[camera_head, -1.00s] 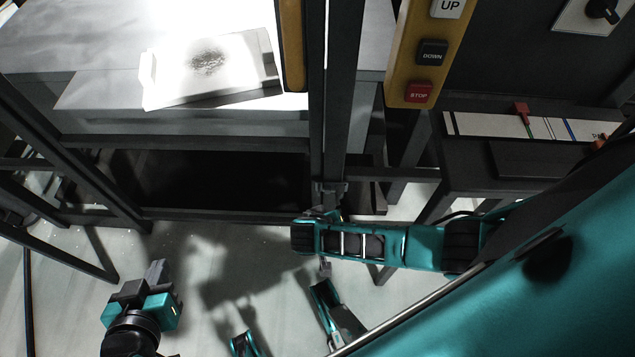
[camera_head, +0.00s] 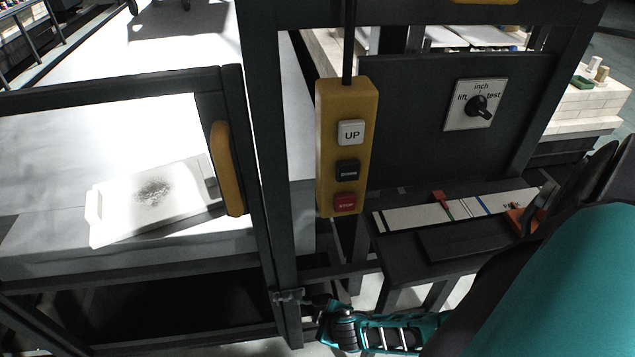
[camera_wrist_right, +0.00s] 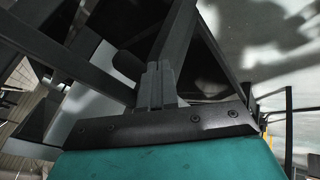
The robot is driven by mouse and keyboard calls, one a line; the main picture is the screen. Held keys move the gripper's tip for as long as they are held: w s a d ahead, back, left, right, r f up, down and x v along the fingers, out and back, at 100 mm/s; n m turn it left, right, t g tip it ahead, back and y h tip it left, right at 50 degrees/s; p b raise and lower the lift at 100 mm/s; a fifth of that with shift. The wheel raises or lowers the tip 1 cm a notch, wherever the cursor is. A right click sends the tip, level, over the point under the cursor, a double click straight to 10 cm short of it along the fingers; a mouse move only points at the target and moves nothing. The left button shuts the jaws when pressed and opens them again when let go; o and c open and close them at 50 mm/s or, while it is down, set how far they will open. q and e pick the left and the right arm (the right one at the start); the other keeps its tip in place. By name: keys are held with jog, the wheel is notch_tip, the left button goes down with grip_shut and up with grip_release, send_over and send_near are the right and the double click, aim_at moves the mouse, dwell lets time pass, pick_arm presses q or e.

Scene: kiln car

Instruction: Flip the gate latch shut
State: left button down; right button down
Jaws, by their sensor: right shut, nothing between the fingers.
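The gate (camera_head: 230,90) is a dark frame with a yellow handle (camera_head: 227,168), its right upright close beside the fixed post (camera_head: 268,120). A small grey latch piece (camera_head: 287,296) sits low where gate and post meet; I cannot tell its position. My right gripper (camera_wrist_right: 157,85) is shut and empty in the right wrist view, close to dark frame bars. In the head view my right wrist is at the bottom, just right of the latch piece; its fingertips are hard to make out, and I cannot tell if they touch. My left gripper is out of view.
A yellow pendant (camera_head: 346,180) with UP, DOWN and STOP buttons hangs right of the post. A selector switch (camera_head: 477,105) is on the dark panel. A ledge with a marked strip (camera_head: 458,209) lies below. A white slab (camera_head: 150,198) lies behind the gate.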

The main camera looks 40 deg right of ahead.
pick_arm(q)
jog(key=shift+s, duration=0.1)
pick_arm(e)
jog(key=shift+w+d, duration=0.2)
jog(key=shift+d, duration=0.75)
